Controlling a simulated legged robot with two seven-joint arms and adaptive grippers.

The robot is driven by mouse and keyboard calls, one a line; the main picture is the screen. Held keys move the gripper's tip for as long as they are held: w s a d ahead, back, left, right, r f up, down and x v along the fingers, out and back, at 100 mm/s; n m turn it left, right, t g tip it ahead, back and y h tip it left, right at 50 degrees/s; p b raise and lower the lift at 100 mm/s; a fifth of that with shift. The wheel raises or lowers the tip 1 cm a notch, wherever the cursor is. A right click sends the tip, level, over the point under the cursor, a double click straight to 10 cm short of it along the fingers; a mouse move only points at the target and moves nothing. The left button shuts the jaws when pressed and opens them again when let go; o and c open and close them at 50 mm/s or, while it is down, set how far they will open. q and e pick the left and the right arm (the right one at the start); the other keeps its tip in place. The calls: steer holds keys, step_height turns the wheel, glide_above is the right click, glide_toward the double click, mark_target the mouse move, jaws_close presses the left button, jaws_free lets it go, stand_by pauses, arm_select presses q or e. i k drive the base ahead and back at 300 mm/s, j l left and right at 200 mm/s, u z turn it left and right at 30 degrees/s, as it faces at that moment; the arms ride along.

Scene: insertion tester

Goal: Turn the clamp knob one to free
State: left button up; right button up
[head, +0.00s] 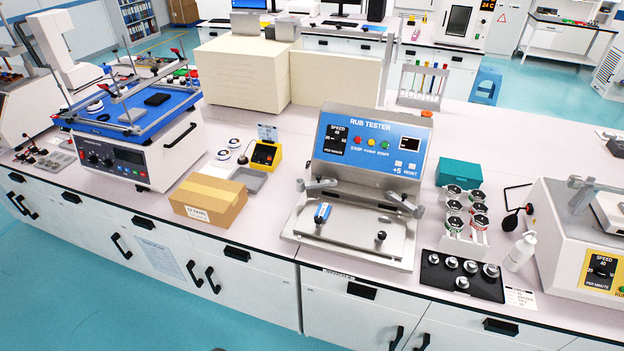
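The rub tester (365,150) stands at the front middle of the bench, with a blue sloped panel and a flat metal bed (350,238). A blue-and-white piece (322,212) sits at the left of the bed. A small dark-topped knob (381,236) stands upright toward the bed's front right. Two grey metal arms, one on the left (318,184) and one on the right (404,204), reach over the bed. I cannot tell which part is clamp knob one, nor whether it is tight or free. Neither gripper is in view.
A cardboard box (208,198) lies left of the tester. A black tray of metal weights (461,275), a rack of round containers (466,220) and a white bottle (521,252) stand to its right. Bare bench (275,225) shows between box and tester.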

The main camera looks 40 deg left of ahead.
mark_target(318, 220)
steer(key=u, duration=1.4)
